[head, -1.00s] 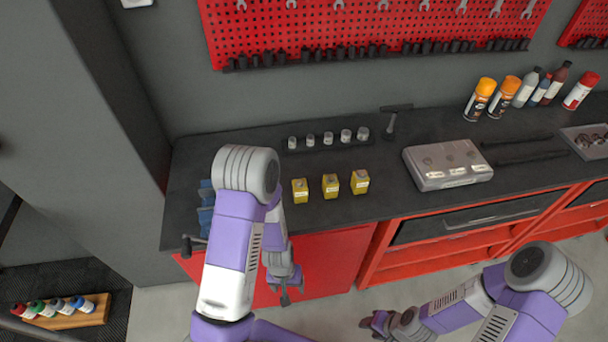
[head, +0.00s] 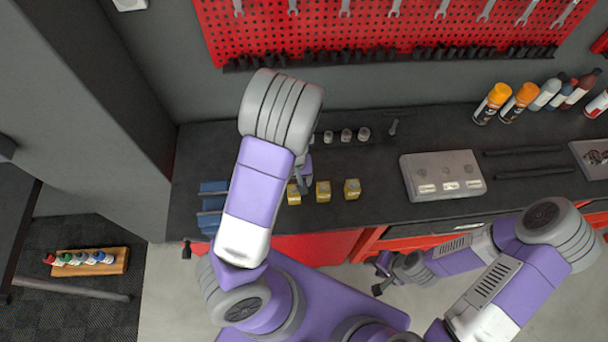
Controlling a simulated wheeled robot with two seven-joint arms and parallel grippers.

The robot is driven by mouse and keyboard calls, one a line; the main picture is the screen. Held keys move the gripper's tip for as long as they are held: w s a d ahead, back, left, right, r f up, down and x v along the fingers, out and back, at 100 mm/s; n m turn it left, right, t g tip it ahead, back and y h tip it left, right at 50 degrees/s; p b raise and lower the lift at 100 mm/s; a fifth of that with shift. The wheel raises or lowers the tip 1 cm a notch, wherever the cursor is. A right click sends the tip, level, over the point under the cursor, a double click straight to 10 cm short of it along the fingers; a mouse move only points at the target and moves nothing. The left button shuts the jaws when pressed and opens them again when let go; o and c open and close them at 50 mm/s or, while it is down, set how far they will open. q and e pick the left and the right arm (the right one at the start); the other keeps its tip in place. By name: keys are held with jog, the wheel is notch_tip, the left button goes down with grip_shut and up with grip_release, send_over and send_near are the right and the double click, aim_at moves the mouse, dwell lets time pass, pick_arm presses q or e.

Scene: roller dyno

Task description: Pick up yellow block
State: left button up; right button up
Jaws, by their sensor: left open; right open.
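Three yellow blocks stand in a row on the dark workbench: a left one (head: 293,195), a middle one (head: 323,191) and a right one (head: 352,189). My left gripper (head: 301,185) is open and hangs at the left yellow block, partly covering it. Whether it touches that block cannot be told. My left arm hides part of the bench behind it. My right gripper (head: 378,279) is open, low in front of the bench's front edge, away from the blocks.
Small sockets (head: 346,135) stand behind the blocks. A grey case (head: 442,176) lies to their right, with spray cans (head: 492,103) behind it. A blue item (head: 212,206) is at the bench's left end. A red pegboard (head: 380,30) hangs behind.

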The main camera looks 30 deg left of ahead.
aim_at(294, 189)
pick_arm(q)
jog(key=shift+s+f, duration=0.3)
jog(key=shift+f, duration=0.1)
jog(key=shift+s+f+b, duration=0.35)
jog(key=shift+s+f, duration=0.2)
jog(key=shift+f, duration=0.2)
jog(key=f, duration=0.2)
jog(key=w+f, duration=0.1)
jog(key=f, duration=0.1)
jog(key=shift+a+b, duration=0.1)
jog(key=shift+b, duration=0.2)
jog(key=shift+s+f, duration=0.15)
jog(key=shift+f, duration=0.2)
grip_shut()
